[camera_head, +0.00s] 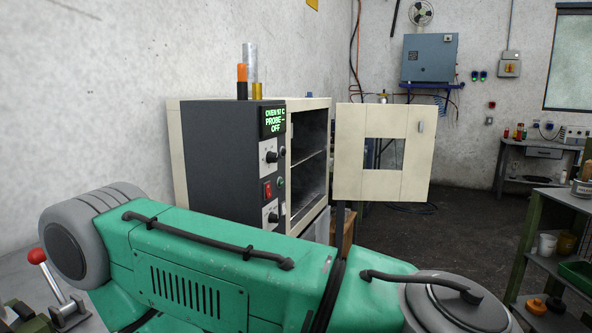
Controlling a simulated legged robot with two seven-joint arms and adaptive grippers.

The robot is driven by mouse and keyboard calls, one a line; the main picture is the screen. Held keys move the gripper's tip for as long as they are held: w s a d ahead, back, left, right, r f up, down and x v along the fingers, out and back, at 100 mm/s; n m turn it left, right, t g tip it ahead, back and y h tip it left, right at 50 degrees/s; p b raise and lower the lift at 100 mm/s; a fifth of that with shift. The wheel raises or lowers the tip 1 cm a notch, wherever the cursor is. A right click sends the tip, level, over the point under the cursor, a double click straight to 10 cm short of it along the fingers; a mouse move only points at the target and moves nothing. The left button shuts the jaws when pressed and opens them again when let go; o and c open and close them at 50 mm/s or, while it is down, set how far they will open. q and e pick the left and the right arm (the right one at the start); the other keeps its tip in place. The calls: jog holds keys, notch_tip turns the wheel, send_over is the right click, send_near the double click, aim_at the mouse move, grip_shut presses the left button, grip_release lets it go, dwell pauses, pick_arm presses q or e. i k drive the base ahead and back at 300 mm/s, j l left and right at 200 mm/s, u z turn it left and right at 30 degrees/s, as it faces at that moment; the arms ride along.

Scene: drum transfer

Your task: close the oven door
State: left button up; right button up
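The oven (222,150) stands against the wall at left centre, cream-cased with a dark grey side. Its chamber (309,150) is open to view, with a shelf inside. The oven door (350,170) is a cream panel with a square window, swung wide open to the right of the chamber. A green arm link of mine crosses the foreground and hides the oven's lower part. Neither gripper shows, so I cannot see any contact with the door.
The control panel has a green-lit display (273,122), knobs and a red switch (267,190). Several cylinders stand on the oven top, including an orange-topped one (242,80). A green-framed shelf rack (560,198) is at right. Dark floor (465,235) lies clear between door and rack.

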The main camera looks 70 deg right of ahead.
aim_at(354, 122)
jog(key=k+l+z, duration=0.15)
jog(key=l+z, duration=0.2)
jog(key=l, duration=0.2)
jog(key=k+l+z, duration=0.1)
jog(key=l+z, duration=0.25)
jog(key=l, duration=0.2)
jog(key=l+z, duration=0.35)
jog(key=l, duration=1.65)
jog(key=z, duration=0.05)
